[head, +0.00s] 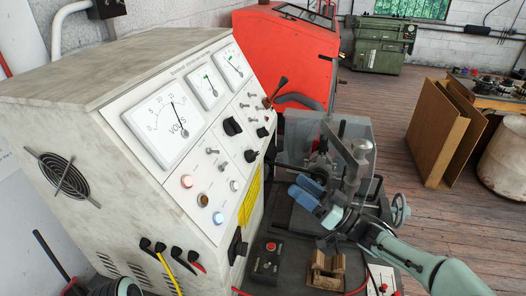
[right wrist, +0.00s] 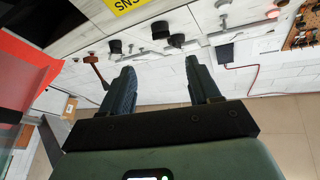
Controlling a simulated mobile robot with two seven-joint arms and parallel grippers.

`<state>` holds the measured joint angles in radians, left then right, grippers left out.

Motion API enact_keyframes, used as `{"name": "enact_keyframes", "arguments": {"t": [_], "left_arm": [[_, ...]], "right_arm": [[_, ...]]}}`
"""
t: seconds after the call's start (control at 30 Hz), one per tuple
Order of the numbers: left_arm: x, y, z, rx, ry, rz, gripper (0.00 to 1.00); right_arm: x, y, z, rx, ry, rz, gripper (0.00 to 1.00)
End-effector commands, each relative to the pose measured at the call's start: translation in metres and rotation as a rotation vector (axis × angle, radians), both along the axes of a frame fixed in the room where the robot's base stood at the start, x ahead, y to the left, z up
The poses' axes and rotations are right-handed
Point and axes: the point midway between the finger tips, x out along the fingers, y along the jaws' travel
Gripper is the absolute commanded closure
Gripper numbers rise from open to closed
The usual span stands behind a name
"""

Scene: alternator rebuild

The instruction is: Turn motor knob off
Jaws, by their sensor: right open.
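The test bench panel (head: 205,110) carries several black knobs. One larger knob (head: 232,127) sits below the small meters, and two more black knobs (head: 250,155) (head: 262,132) are to its right. I cannot read which label marks the motor knob. My right gripper (head: 299,190) is open, with blue fingers pointing toward the panel, to the right of it and apart from it. In the right wrist view the open fingers (right wrist: 160,62) are empty, and black knobs (right wrist: 115,46) (right wrist: 160,30) (right wrist: 176,40) show beyond them. My left gripper is not seen.
A yellow label (head: 249,200) is on the panel's lower right. A clear guard (head: 350,130) and vise-like fixture stand behind my right arm. A red button box (head: 268,258) and a wooden block (head: 326,270) lie on the bench below. A red cabinet (head: 285,50) stands behind.

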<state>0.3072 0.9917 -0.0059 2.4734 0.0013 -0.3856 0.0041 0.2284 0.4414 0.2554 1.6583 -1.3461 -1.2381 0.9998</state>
Motion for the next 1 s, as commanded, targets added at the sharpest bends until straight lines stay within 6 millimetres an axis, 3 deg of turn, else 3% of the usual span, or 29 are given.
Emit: {"name": "enact_keyframes", "arguments": {"t": [0.5,0.7,1.0], "left_arm": [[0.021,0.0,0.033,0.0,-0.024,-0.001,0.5],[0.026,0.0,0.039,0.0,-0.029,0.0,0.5],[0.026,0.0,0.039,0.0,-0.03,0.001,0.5]], "right_arm": [[0.045,0.083,0.041,0.001,-0.005,0.003,0.38],[0.054,0.099,0.047,0.002,-0.002,0.001,0.38],[0.056,0.103,0.047,0.002,-0.001,0.0,0.38]]}}
